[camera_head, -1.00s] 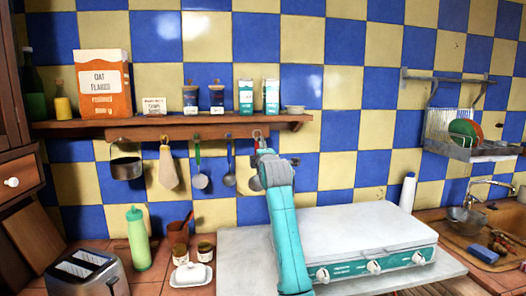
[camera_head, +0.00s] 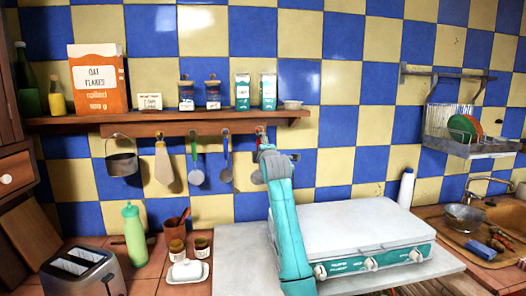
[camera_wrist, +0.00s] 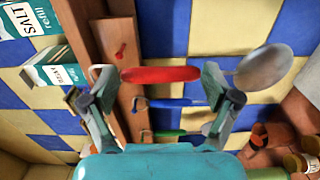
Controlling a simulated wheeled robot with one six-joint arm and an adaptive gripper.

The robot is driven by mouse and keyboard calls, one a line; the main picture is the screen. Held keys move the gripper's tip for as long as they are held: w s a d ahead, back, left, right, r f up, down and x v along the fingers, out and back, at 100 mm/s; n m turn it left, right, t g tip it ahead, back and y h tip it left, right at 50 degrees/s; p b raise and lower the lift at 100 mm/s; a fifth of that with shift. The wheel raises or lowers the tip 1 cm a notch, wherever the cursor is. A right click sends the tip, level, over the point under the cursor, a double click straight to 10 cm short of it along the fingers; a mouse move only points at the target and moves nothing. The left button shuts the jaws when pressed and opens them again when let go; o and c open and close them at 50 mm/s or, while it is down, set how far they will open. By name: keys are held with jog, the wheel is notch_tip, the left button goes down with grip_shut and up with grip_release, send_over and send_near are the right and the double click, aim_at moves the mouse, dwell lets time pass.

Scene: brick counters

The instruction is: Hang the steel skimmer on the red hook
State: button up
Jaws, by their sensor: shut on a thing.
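The steel skimmer (camera_wrist: 264,70) has a round grey head and a red handle. In the wrist view, my gripper (camera_wrist: 160,76) is shut on its handle, with the head sticking out past the right finger. In the head view, the skimmer's head (camera_head: 257,177) shows partly behind my arm, below the rail. The red hook (camera_wrist: 121,51) is on the wooden rail, close to the handle's end and apart from it in the wrist view. In the head view, the red hook (camera_head: 261,131) is just above my gripper (camera_head: 266,150). The exact gap in depth cannot be told.
A blue-handled ladle (camera_head: 226,165) and a green-handled ladle (camera_head: 196,170) hang just left of my gripper. Cartons stand on the shelf (camera_head: 225,116) above. A white-topped stove (camera_head: 350,225) is below right.

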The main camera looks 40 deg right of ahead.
jog(key=f+x, duration=0.1)
jog(key=x, duration=0.5)
jog(key=shift+w, duration=0.25)
dwell(0.7)
jog(key=shift+d+f, duration=0.1)
jog(key=shift+f, duration=0.1)
dwell(0.4)
jog(key=o, duration=1)
jog(key=shift+o, duration=0.2)
jog(key=v, duration=1.2)
